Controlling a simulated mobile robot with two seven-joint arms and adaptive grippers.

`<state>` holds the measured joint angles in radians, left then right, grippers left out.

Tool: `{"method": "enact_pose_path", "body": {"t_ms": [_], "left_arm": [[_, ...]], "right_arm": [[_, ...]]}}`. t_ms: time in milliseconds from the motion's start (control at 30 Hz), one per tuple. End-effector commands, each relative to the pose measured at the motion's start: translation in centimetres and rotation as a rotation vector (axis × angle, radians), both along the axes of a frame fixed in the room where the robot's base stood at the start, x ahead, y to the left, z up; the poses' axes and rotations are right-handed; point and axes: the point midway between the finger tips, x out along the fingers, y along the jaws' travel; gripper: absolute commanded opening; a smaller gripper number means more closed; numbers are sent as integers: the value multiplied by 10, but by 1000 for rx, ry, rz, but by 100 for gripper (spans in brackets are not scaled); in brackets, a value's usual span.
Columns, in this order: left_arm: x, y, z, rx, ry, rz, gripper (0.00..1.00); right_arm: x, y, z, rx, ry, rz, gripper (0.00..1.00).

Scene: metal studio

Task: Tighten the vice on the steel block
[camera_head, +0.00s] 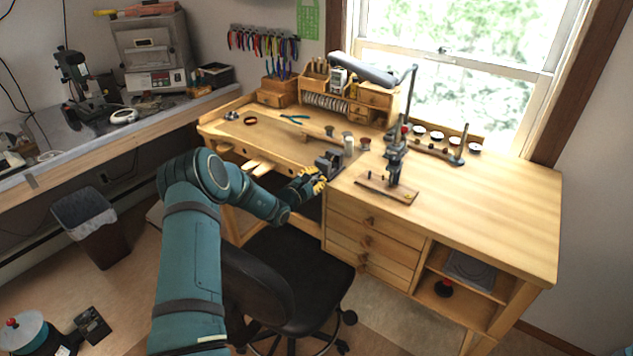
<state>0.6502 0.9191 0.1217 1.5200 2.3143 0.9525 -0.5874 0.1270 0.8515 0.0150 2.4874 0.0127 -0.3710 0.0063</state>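The small dark grey vice (329,161) stands at the front edge of the wooden workbench (480,202), near its curved cut-out. I cannot pick out the steel block from the vice at this size. My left arm comes in from the lower left, and my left gripper (312,181), with yellow on it, is right at the near side of the vice. I cannot tell whether it touches the vice handle or how far its fingers are closed. The handle is not clearly visible. My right gripper is not in view.
A black chair (300,275) stands below the bench front, close under my arm. A small drill stand (395,165) is right of the vice. Small jars (348,143) and pliers (294,117) lie behind it. The bench's right side is clear.

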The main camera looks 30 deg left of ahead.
Motion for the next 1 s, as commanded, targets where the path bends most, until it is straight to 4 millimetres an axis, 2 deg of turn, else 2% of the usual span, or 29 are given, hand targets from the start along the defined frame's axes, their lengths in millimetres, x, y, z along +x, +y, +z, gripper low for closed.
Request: {"method": "enact_pose_path", "body": {"t_ms": [33,333,833,933,967,1000], "left_arm": [[-2,0,-6,24,5,-1,0],[-2,0,-5,124,-1,-2,0],[-2,0,-5,142,0,0,0],[-2,0,-4,142,-1,-1,35],[-2,0,-4,142,-2,0,42],[-2,0,-4,142,-3,0,42]], "right_arm": [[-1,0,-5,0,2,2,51],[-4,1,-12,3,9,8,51],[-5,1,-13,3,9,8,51],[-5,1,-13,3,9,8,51],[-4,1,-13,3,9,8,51],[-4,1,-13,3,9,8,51]]}}
